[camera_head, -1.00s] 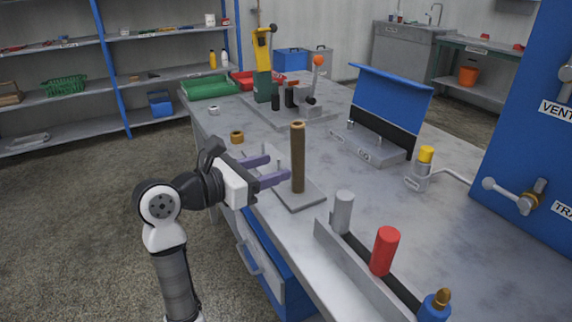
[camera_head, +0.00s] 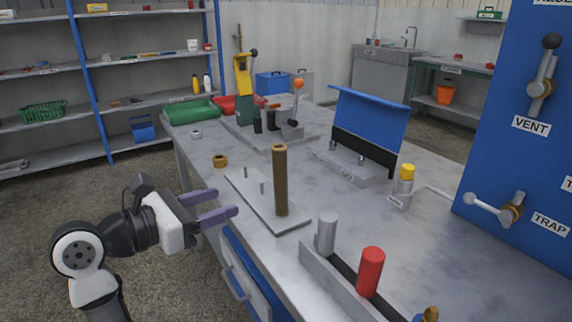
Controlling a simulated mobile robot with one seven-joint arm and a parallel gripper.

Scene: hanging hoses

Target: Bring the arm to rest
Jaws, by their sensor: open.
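My gripper (camera_head: 224,205) is at the lower left, past the front edge of the workbench (camera_head: 345,235). Its two purple fingers are apart with nothing between them, and they point right toward the bench. A brown tube (camera_head: 281,182) stands upright on a flat grey plate (camera_head: 245,190) on the bench, right of the fingertips and apart from them.
A brass ring (camera_head: 220,161) and a pale ring (camera_head: 196,134) lie near the bench's left edge. A grey cylinder (camera_head: 327,234) and a red cylinder (camera_head: 370,272) stand in a rack at the front. A blue panel (camera_head: 530,130) with valve handles rises at right. Open floor lies left.

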